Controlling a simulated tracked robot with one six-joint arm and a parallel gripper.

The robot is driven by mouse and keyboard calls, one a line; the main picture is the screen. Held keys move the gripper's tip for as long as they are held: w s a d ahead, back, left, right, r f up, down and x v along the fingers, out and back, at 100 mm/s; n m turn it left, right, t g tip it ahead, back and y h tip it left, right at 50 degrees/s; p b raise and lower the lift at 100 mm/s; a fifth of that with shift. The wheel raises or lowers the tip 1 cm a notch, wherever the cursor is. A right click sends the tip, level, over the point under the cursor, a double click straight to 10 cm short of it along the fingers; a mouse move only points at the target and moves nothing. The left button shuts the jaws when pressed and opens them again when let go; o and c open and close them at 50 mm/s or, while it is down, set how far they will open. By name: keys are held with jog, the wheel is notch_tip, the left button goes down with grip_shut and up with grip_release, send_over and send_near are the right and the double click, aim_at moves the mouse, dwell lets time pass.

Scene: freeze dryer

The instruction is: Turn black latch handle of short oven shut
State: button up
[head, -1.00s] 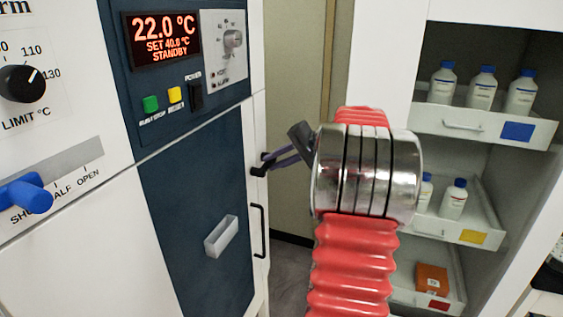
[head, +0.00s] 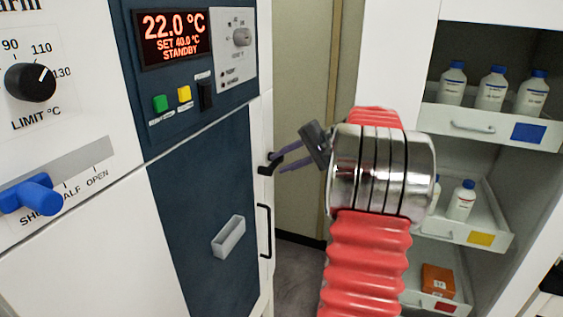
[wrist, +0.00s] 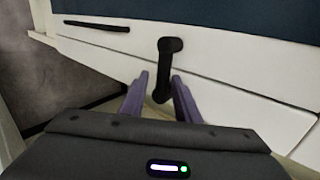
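The black latch handle (head: 266,169) is on the white edge of the oven front, right of the dark blue door panel. In the wrist view the latch handle (wrist: 168,60) has a round pivot at the top and its lever points down toward my gripper. My gripper (head: 274,162) reaches it from the right. In the wrist view the two purple fingers of my gripper (wrist: 158,78) are apart, with the lever between them and a gap visible on both sides. The lever's lower end lies near the gripper body.
A black bar handle (head: 264,230) sits below the latch, and a grey pull (head: 229,236) is on the blue door. A blue lever (head: 31,194) is on the left. A white cabinet with bottle drawers (head: 484,126) stands right of my arm.

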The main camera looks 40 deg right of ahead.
jog(key=shift+o, duration=0.6)
jog(key=shift+r, duration=0.15)
jog(key=shift+s+d+r, duration=0.15)
jog(key=shift+s+r, duration=0.15)
jog(key=v, duration=1.2)
jog(key=shift+s, duration=0.35)
jog(key=shift+d+r, duration=0.1)
